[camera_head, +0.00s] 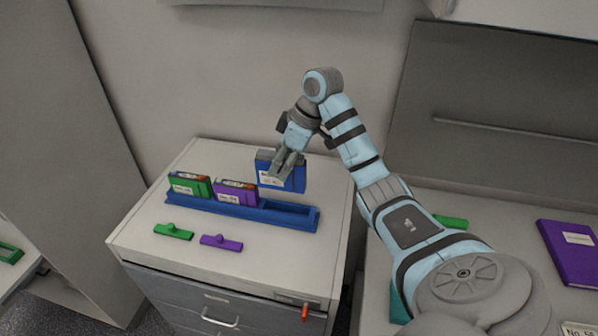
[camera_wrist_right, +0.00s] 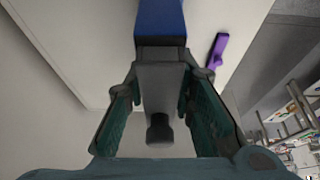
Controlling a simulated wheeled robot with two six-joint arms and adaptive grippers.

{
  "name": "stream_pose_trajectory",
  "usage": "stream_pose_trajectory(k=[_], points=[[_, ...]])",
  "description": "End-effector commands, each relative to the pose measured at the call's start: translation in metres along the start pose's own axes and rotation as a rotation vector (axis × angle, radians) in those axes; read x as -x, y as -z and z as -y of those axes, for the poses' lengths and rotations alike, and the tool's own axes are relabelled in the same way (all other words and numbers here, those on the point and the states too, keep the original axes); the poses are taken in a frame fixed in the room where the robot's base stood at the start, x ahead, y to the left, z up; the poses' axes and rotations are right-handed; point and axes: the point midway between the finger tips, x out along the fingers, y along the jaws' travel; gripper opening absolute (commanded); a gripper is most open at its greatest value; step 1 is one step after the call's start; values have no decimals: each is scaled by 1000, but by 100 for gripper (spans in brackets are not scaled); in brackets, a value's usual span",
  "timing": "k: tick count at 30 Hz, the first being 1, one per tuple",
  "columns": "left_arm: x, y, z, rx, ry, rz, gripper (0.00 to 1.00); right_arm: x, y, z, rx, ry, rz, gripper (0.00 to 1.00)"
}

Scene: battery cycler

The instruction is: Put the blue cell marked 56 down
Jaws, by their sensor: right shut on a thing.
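The blue cell (camera_head: 293,180) is held upright by my right gripper (camera_head: 284,168), above the right part of the blue rack (camera_head: 185,202) and slightly behind it. Its label is too small to read fully. In the right wrist view the blue cell (camera_wrist_right: 160,20) shows at the top, and a grey part runs from it between the fingers of my right gripper (camera_wrist_right: 158,88). The rack's right slot (camera_head: 285,207) is empty. A green cell (camera_head: 188,184) and a purple cell (camera_head: 236,190) stand in the rack's other slots. My left gripper is not in view.
A green clip-like piece (camera_head: 173,231) and a purple one (camera_head: 221,243) lie on the cabinet top (camera_head: 160,258) in front of the rack. A purple binder-like object (camera_head: 572,250) lies on the surface at right. A wall stands behind the cabinet.

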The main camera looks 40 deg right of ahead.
Motion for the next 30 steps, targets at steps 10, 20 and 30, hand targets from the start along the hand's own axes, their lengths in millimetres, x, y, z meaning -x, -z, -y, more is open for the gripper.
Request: stream_pose_trajectory(k=[10, 20, 30], points=[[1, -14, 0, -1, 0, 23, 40, -44, -14, 2, 5, 3, -2, 0], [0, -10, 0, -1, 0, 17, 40, -85, -32, 2, 5, 5, 0, 0], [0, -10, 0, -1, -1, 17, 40, -102, -41, 4, 1, 12, 7, 28]])
